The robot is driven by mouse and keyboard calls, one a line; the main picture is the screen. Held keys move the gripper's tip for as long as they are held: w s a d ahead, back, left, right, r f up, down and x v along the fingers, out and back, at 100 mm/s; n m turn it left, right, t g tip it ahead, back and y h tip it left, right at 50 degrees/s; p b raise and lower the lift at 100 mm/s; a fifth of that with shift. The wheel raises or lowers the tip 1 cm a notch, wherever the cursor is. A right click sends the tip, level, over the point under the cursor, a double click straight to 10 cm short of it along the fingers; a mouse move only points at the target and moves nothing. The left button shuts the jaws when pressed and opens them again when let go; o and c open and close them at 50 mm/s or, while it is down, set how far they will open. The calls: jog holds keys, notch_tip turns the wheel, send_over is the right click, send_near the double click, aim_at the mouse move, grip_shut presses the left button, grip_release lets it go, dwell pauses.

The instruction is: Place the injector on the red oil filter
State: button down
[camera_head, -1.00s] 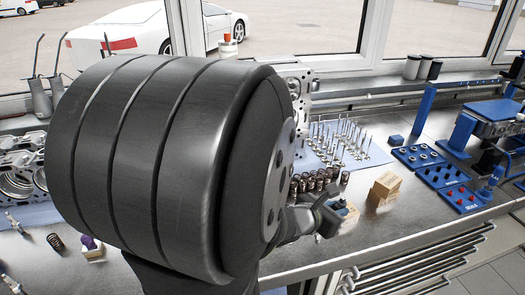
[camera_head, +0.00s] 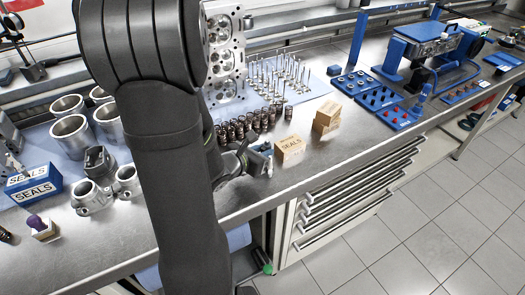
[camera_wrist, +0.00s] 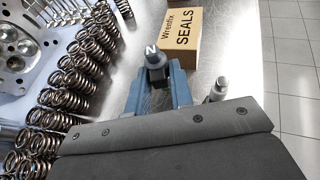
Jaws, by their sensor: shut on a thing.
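My gripper (camera_wrist: 157,80) has blue-grey fingers and is shut on a small dark piece (camera_wrist: 153,58) with a pale "N" mark on its end, which I take to be the injector. The fingers hide most of it. A short silvery cylindrical part (camera_wrist: 218,90) shows just right of the fingers; I cannot tell whether it belongs to the held piece. In the head view my gripper (camera_head: 264,155) is over the bench near its front edge, just left of a SEALS box, and the held piece is too small to make out. I cannot make out the red oil filter in either current view.
Cardboard SEALS boxes (camera_head: 289,150) stand close to my gripper, and one also shows in the wrist view (camera_wrist: 180,38). Coil springs (camera_head: 240,126), valves (camera_head: 285,78) and a cylinder head (camera_head: 224,50) are behind. Blue trays (camera_head: 380,98) lie right; cylinder liners (camera_head: 72,135) stand left.

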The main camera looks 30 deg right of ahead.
jog(key=shift+f, duration=0.1)
jog(key=c, duration=1.7)
grip_release()
jog(key=shift+f, duration=0.15)
jog(key=o, duration=0.4)
jog(key=shift+r, duration=0.25)
jog(key=v, duration=1.1)
jog(key=shift+s+a+r, duration=0.1)
jog(key=shift+s+a, duration=0.05)
jog(key=shift+a, duration=0.15)
jog(key=shift+o, duration=0.8)
jog(key=shift+s+a, duration=0.1)
jog(key=shift+a, duration=0.05)
